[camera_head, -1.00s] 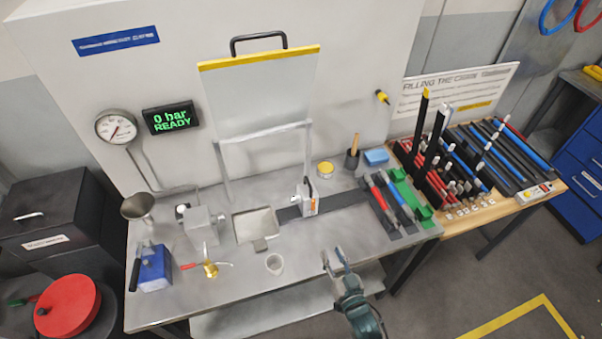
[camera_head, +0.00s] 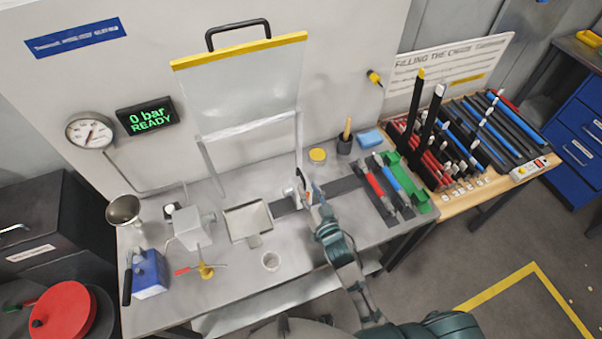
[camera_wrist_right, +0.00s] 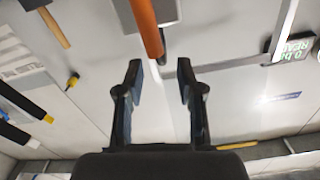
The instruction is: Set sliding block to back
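The sliding block (camera_head: 297,196) is a small pale block on the dark rail (camera_head: 343,185) at the middle of the workbench. My right gripper (camera_head: 310,187) is beside it and partly hides it in the head view. In the right wrist view the gripper (camera_wrist_right: 160,70) is open, its two dark fingers apart. An orange bar (camera_wrist_right: 146,28), seemingly the block's handle, reaches down from the top towards the gap between the fingertips. The fingers do not visibly close on it. My left gripper is not in view.
A shallow metal tray (camera_head: 236,231) is left of the block. A raised clear guard (camera_head: 245,95) is behind. Red and blue tools (camera_head: 379,190) lie to the right. The display (camera_head: 147,117) reads 0 bar READY.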

